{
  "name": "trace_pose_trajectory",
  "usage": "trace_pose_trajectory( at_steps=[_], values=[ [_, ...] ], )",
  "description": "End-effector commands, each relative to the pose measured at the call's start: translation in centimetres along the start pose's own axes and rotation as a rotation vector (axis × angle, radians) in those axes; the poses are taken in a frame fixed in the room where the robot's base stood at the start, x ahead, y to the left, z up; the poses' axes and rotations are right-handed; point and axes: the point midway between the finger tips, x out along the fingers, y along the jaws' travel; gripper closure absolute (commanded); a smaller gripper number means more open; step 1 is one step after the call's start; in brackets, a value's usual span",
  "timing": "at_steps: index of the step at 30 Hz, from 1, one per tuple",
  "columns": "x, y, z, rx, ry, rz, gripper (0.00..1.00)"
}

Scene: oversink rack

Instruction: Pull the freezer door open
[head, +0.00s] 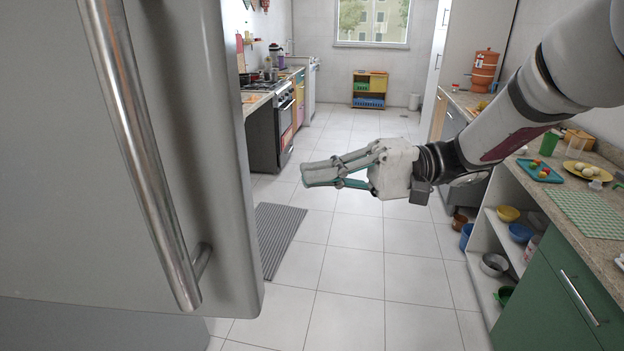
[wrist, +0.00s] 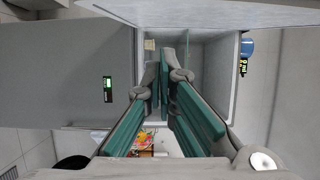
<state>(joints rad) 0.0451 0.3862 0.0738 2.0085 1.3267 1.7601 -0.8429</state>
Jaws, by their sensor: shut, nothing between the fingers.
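The freezer door (head: 60,150) fills the left of the head view, large and close, with a long metal bar handle (head: 140,150) on its front. My gripper (head: 308,174) is to the right of the door's free edge, apart from the handle, pointing left. In the wrist view, my gripper's fingers (wrist: 165,78) are closed together and empty. Beyond them is a pale, box-like opening (wrist: 215,65) that looks like a compartment interior, so the door appears at least partly open.
A green cabinet (head: 560,295) and counter line the right side, below my arm. A stove (head: 275,130) stands along the left wall farther back. A grey striped mat (head: 280,235) lies on the tiled floor. The middle of the floor is clear.

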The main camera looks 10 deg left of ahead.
Motion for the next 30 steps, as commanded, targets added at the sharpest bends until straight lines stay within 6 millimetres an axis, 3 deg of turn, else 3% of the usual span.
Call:
trace_pose_trajectory(
  at_steps=[12,19,30],
  values=[
    [8.3,-0.1,0.2,0.003,-0.004,0.003,1.00],
    [8.7,-0.1,3.2,0.003,0.000,0.003,1.00],
    [8.9,0.1,4.0,0.001,0.000,0.003,1.00]
  ],
)
